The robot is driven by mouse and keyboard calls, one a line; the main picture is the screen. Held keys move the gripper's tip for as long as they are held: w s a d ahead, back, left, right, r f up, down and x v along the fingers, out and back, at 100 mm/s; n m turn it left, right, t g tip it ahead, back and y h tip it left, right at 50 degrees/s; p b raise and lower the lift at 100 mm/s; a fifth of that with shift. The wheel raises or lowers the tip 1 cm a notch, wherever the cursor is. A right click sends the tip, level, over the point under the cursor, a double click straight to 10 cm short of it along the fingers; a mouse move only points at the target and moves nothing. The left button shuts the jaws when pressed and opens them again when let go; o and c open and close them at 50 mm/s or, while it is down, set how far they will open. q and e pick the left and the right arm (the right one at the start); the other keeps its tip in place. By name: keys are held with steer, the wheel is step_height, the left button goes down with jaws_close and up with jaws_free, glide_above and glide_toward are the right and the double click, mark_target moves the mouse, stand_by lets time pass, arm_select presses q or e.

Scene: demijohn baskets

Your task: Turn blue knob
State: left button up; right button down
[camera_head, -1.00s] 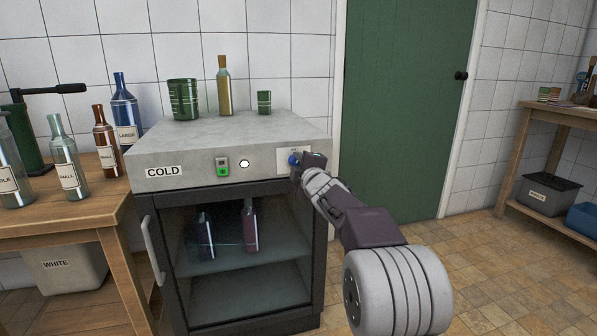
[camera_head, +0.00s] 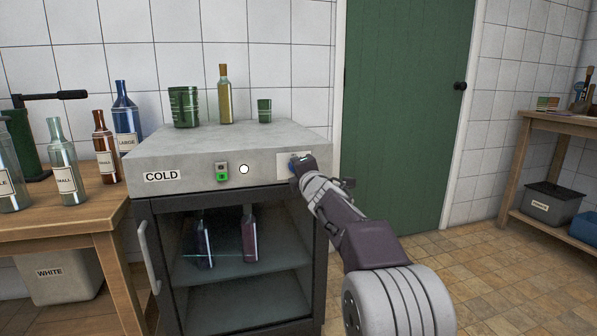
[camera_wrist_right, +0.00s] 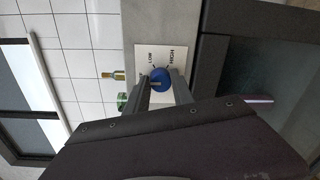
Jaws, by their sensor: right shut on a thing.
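The blue knob (camera_wrist_right: 160,79) sits on a white plate marked LOW and HIGH in the right wrist view. In the head view the knob (camera_head: 292,170) is partly hidden by my right gripper (camera_head: 299,167) at the right end of the cold cabinet's front panel (camera_head: 200,174). My right gripper, also in the wrist view (camera_wrist_right: 161,88), is shut on the knob, with a finger on either side of it. A pale pointer line shows on the knob. My left gripper is not in view.
The panel also has a green switch (camera_head: 222,172) and a round white light (camera_head: 244,169). A green pot (camera_head: 184,106), a bottle (camera_head: 225,95) and a green cup (camera_head: 264,110) stand on top. A wooden table (camera_head: 70,215) with bottles is at left.

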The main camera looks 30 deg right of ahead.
steer(key=shift+f, duration=0.1)
steer(key=c, duration=1.1)
jaws_free()
steer(key=v, duration=0.9)
